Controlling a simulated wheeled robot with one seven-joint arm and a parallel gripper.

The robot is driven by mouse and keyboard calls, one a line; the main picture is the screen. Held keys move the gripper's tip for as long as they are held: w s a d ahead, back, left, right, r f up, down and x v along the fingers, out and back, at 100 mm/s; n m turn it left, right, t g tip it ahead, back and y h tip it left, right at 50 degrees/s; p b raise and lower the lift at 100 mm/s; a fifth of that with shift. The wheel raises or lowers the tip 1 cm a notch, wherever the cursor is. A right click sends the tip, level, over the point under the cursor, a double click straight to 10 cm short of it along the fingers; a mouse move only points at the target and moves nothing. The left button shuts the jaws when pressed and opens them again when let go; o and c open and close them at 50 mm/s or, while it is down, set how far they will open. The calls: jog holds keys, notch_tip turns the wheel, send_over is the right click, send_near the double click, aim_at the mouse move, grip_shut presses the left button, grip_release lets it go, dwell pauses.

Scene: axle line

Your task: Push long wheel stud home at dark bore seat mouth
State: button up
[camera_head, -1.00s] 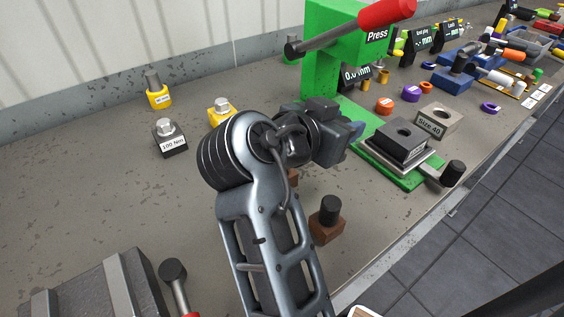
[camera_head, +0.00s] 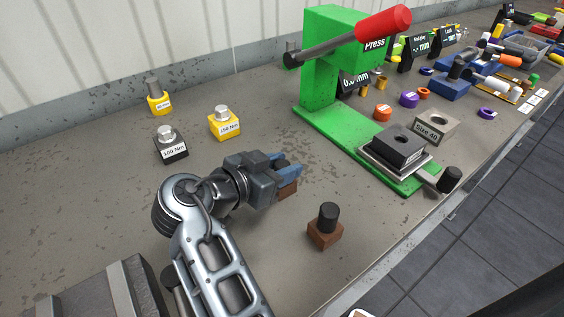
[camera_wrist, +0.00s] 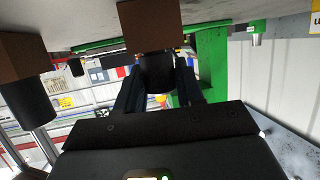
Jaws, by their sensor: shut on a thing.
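My gripper (camera_head: 288,168) is shut on a dark cylinder (camera_wrist: 157,72) that stands on a brown block (camera_head: 288,190); the block also shows in the wrist view (camera_wrist: 150,22). In the head view, the fingers largely hide that cylinder. The dark seat block (camera_head: 398,145) sits on a metal plate on the green press base, its round bore mouth facing up. I cannot make out a long wheel stud in or at the bore. My gripper is left of the seat and apart from it.
A second brown block (camera_head: 325,234) with a dark cylinder (camera_head: 328,216) stands right of and nearer than my gripper. The green press (camera_head: 325,70) with its red-handled lever rises behind the seat. A grey Size 40 block (camera_head: 436,126) stands beyond it.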

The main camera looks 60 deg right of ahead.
aim_at(275, 168)
jog(key=shift+f, duration=0.1)
jog(key=o, duration=1.1)
jog(key=shift+f+b, duration=0.35)
jog(key=shift+b, duration=0.55)
jog(key=p+v, duration=0.2)
jog(key=v, duration=0.1)
jog(key=r+p+v, duration=0.1)
jog(key=p+v, duration=0.2)
jog(key=shift+w+a+r, duration=0.1)
jog(key=shift+w+a, duration=0.05)
jog(key=shift+w, duration=0.1)
jog(key=shift+w+a+r+p, duration=0.1)
jog(key=shift+a+p, duration=0.2)
jog(key=shift+a, duration=0.3)
